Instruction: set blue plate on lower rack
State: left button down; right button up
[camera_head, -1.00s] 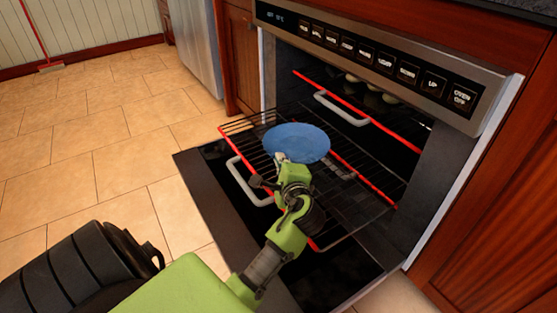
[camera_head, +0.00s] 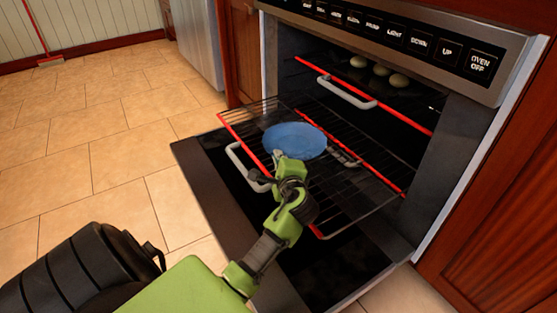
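The blue plate (camera_head: 295,141) is over the left, outer part of the pulled-out lower rack (camera_head: 352,196), which has red side rails. I cannot tell whether the plate touches the wires or is just above them. My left gripper (camera_head: 279,156) is at the plate's near edge and appears shut on its rim; the fingers are small and partly hidden by the wrist. My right gripper is not in view.
The upper rack (camera_head: 345,93) is inside the oven, with several pale round things (camera_head: 381,69) behind its handle. The open oven door (camera_head: 205,180) lies under the lower rack. Open tiled floor (camera_head: 110,155) is at left.

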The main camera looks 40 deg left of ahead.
pick_arm(q)
jog(key=shift+r, duration=0.1)
jog(key=c, duration=2.6)
grip_release()
jog(key=shift+o, duration=0.2)
